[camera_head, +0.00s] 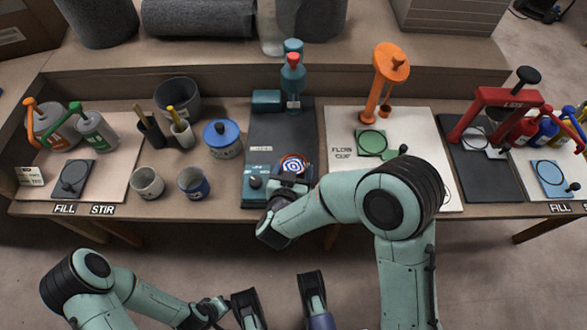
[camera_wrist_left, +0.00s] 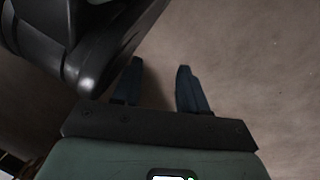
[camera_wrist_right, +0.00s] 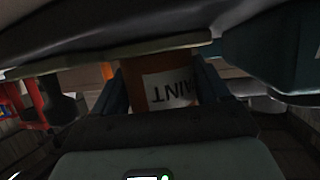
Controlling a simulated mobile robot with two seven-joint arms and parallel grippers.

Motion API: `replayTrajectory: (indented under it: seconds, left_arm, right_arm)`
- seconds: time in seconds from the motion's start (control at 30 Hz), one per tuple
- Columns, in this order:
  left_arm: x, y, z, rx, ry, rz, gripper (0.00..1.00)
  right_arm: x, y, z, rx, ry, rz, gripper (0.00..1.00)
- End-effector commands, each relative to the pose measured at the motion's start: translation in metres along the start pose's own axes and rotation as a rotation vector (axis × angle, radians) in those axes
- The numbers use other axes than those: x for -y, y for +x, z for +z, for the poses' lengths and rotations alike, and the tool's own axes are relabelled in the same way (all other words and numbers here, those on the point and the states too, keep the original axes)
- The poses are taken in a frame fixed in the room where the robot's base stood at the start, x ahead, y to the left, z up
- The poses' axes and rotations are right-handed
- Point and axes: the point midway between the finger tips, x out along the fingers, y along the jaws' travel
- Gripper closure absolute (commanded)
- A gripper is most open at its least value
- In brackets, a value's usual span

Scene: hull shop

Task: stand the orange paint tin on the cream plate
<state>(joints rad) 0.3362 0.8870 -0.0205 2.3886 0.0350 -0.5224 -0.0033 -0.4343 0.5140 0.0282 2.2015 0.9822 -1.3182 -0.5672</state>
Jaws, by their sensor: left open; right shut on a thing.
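The orange paint tin (camera_wrist_right: 143,90) fills the gap between the fingers of my right gripper in the right wrist view, with a white PAINT label turned upside down. In the head view its top (camera_head: 293,164), with blue, white and red rings, shows at the front of the dark teal-fitted machine. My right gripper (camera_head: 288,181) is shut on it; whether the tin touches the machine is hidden. My left gripper (camera_head: 280,298) is open and empty over the floor, also in the left wrist view (camera_wrist_left: 160,88).
The dark machine (camera_head: 280,128) stands mid-bench. To its right, a pale board (camera_head: 340,120) bears an orange stand (camera_head: 375,85). The red frame (camera_head: 500,98) has coloured bottles beside it. A blue-lidded pot (camera_head: 222,138) and several cups stand left.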

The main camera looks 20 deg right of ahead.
Motion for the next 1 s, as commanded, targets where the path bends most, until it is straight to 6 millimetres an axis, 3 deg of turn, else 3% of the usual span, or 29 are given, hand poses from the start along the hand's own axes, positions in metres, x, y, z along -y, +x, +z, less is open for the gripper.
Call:
replayTrajectory:
  seconds: [0.43, 0.57, 0.9, 1.0]
  left_arm:
    - [-0.002, -0.002, -0.002, -0.006, 0.001, 0.003, 0.57]
    - [-0.010, -0.011, -0.011, -0.039, 0.010, 0.018, 0.57]
    - [-0.039, -0.042, -0.045, -0.158, 0.039, 0.071, 0.57]
    - [-0.040, -0.045, -0.037, -0.139, 0.041, 0.071, 0.57]
  right_arm:
    - [0.000, -0.004, -0.004, 0.001, -0.001, -0.001, 0.14]
    - [0.001, -0.024, -0.004, 0.001, -0.002, -0.005, 0.14]
    - [0.001, -0.096, -0.005, 0.000, -0.003, -0.005, 0.14]
    - [0.001, -0.109, -0.004, 0.002, -0.002, -0.003, 0.14]
